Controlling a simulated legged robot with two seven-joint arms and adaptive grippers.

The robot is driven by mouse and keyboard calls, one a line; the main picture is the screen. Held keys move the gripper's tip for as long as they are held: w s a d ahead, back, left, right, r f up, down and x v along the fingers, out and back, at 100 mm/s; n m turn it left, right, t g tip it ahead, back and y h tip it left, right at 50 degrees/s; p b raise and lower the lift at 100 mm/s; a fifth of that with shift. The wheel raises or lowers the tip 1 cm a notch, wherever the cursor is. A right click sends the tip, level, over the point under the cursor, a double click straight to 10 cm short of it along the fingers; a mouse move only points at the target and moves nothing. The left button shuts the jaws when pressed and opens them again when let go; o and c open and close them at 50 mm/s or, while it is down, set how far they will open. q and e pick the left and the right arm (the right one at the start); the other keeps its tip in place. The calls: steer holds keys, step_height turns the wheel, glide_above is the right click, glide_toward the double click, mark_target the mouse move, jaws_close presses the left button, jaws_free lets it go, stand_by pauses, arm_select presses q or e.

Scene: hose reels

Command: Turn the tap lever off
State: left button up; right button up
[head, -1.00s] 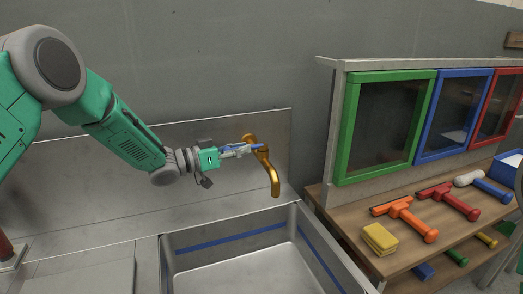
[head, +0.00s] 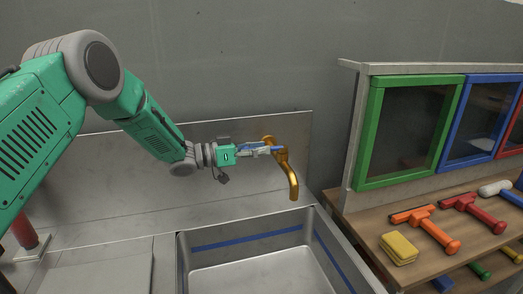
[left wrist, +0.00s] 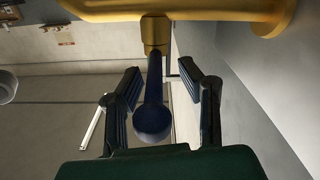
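The golden tap (head: 292,180) comes out of the wall panel above the sink, its spout curving down. It also shows across the top of the left wrist view (left wrist: 190,8). The blue tap lever (left wrist: 154,100) points from the tap's stem toward my palm and ends in a round knob. My left gripper (head: 264,150) is at the tap. In the left wrist view its two fingers (left wrist: 158,95) stand open on either side of the lever, with a gap on each side. The fingers partly hide the lever in the head view. My right gripper is not in view.
The metal sink basin (head: 250,229) lies below the tap. To the right, a wooden bench (head: 365,218) holds a yellow sponge (head: 398,248) and orange (head: 428,228) and red (head: 475,211) squeegees, under a green-framed window (head: 375,130). The air in front of the tap is clear.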

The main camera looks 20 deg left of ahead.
arm_select(q)
steer(key=v, duration=1.2)
steer(key=shift+w+a+f, duration=0.1)
steer(key=shift+a, duration=0.05)
